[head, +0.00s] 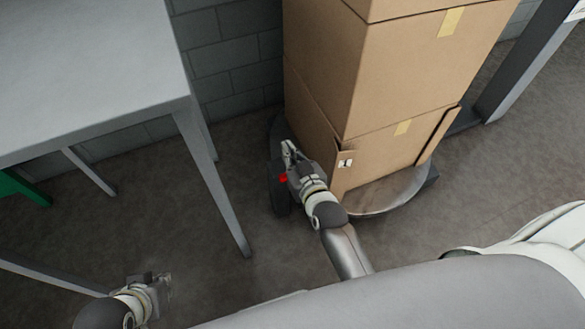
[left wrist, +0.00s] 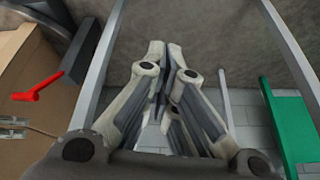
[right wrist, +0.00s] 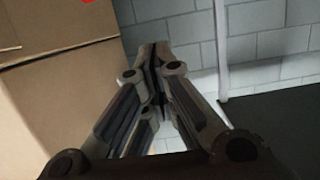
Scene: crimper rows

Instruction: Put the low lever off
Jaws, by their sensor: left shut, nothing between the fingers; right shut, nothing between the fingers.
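The red lever (head: 283,178) shows as a small red patch in the head view, beside a dark grey housing (head: 278,200) low by the boxes; my right gripper partly hides it. In the left wrist view the red lever (left wrist: 38,90) is seen whole at the left, slanting. Only a red edge (right wrist: 87,1) shows at the top of the right wrist view. My right gripper (head: 287,148) is shut and empty, just above and beside the lever; I cannot tell whether they touch. My left gripper (head: 165,283) is shut and empty at the lower left, well away from the lever.
Stacked cardboard boxes (head: 400,80) stand on a round plate (head: 385,195) right of the lever. A grey table (head: 80,70) with thin legs is on the left. A block wall (head: 235,60) is behind. Floor between the table leg and housing is clear.

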